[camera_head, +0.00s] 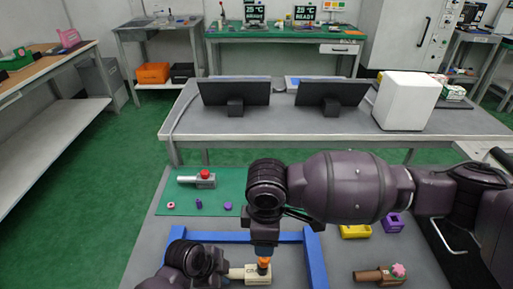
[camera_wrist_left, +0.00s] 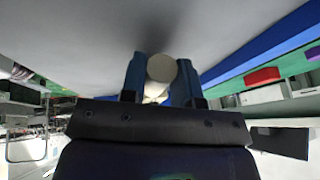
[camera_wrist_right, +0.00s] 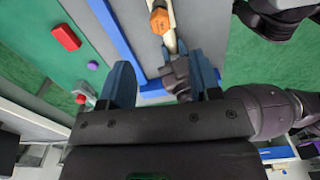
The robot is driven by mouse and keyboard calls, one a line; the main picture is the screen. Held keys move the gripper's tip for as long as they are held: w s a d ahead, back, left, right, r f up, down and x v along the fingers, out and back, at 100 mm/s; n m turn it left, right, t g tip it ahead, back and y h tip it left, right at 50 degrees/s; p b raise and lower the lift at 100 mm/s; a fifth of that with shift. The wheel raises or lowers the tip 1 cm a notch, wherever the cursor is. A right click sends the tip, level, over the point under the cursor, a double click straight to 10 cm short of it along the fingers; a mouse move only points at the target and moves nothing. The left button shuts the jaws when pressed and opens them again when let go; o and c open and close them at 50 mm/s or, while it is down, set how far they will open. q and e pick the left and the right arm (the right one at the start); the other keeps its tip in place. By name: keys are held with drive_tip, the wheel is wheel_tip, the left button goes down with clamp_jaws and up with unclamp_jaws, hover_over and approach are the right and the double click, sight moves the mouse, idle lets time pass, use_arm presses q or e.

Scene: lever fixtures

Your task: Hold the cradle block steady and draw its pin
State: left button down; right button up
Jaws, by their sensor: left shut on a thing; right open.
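The cream cradle block (camera_head: 236,273) lies at the bottom of the head view, inside a blue frame. Its orange pin knob (camera_head: 263,264) stands at its right end; the knob also shows in the right wrist view (camera_wrist_right: 159,20). My left gripper (camera_wrist_left: 160,66) is shut on a cream rounded part of the block (camera_wrist_left: 159,69); in the head view my left wrist mostly hides this grip. My right gripper (camera_head: 264,251) is open, just above and behind the orange knob. In the right wrist view its fingers (camera_wrist_right: 160,62) are spread and empty, with the knob beyond them.
The blue frame (camera_head: 313,262) surrounds the block on several sides. A grey fixture with red knob (camera_head: 203,179) and small purple parts lie on the green mat (camera_head: 230,182). A brown fixture with pink knob (camera_head: 372,277), a yellow block (camera_head: 355,231) and a purple block (camera_head: 393,223) are at right.

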sight(264, 260)
drive_tip(key=shift+f, duration=5.75)
clamp_jaws()
